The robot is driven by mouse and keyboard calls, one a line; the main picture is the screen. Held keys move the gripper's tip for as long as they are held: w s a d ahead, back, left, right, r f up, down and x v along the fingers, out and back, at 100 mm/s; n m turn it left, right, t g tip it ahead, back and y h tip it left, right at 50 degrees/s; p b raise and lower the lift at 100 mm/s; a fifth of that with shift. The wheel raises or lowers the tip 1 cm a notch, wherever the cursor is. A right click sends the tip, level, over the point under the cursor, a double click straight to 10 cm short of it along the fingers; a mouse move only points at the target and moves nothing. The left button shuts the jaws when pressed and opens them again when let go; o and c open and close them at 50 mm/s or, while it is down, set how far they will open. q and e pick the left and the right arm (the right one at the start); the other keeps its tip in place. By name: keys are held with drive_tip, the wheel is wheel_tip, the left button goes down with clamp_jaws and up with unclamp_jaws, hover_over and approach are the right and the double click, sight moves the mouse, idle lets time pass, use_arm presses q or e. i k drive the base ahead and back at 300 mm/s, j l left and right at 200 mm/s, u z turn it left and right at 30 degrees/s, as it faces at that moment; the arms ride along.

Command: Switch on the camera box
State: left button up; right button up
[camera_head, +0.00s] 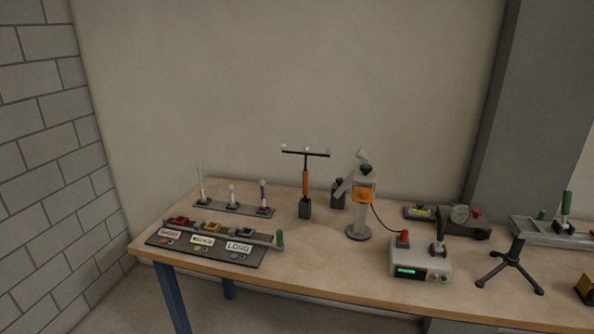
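A light grey box (419,267) stands near the front edge of the workbench, right of centre. It has a small green lit display (409,271) and small round controls on its front. A red knob (403,238) and a dark upright lever (438,243) stand on its top. A thin black cable runs from it to a grey stand (358,228) with an orange part (366,197). No label marks it as the camera box, but it is the only box with a cable to that stand. Neither of my grippers shows.
The workbench (322,266) runs to the right. A board with labelled coloured blocks (212,243) lies at its left, with a rack of upright rods (233,208) behind. A T-shaped orange-handled tool (305,182) stands mid-bench. A tripod (511,262) and gauge unit (460,215) stand right.

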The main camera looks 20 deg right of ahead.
sight(440, 236)
drive_tip(key=z, duration=1.5)
drive_tip(key=i+j+z, duration=0.15)
drive_tip(key=j+z, duration=0.65)
drive_tip(key=z, duration=0.2)
drive_tip(key=i+j, duration=0.05)
